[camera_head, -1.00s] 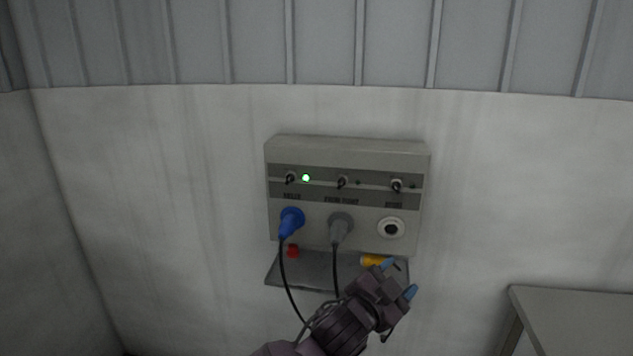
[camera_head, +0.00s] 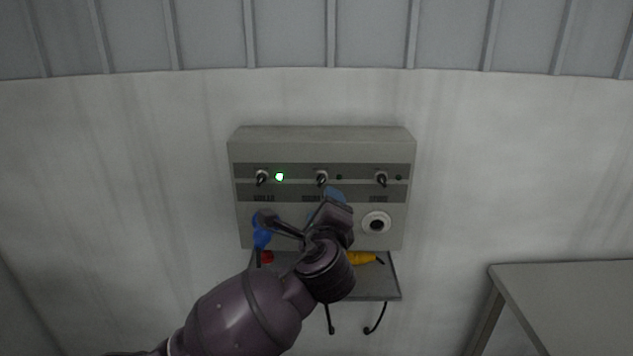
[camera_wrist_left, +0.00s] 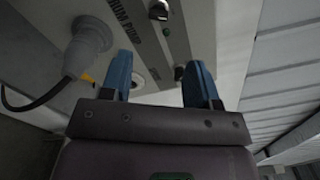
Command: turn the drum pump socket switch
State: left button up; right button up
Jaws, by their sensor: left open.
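The grey socket box (camera_head: 325,143) is on the wall with three switches in a row. The drum pump switch (camera_head: 321,179) is the middle one; its label, partly hidden in the head view, reads DRUM PUMP in the wrist view, where the switch (camera_wrist_left: 158,10) is at the top edge. The small lamp to its right is unlit. My left gripper (camera_head: 324,205) is just below this switch in the head view, open and empty. Its blue fingers also show in the wrist view (camera_wrist_left: 162,78). The gripper hides the middle socket. My right gripper is not in view.
A green lamp (camera_head: 279,177) glows beside the left switch (camera_head: 262,178). A blue plug (camera_head: 262,232) is in the left socket; the grey plug (camera_wrist_left: 88,45) shows in the wrist view. The right socket (camera_head: 376,223) is empty. Below is a shelf (camera_head: 380,286); a table (camera_head: 570,290) stands right.

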aim_at(321, 180)
pick_arm(q)
jog(key=w, duration=0.6)
jog(key=w+p, duration=0.1)
jog(key=w, duration=0.2)
jog(key=shift+w+a, duration=0.25)
jog(key=shift+w, duration=0.75)
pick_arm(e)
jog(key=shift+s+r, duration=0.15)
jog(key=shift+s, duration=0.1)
pick_arm(q)
jog(key=shift+c, duration=0.4)
jog(key=shift+f, duration=0.1)
jog(key=c, duration=0.8)
jog(key=shift+c, duration=0.2)
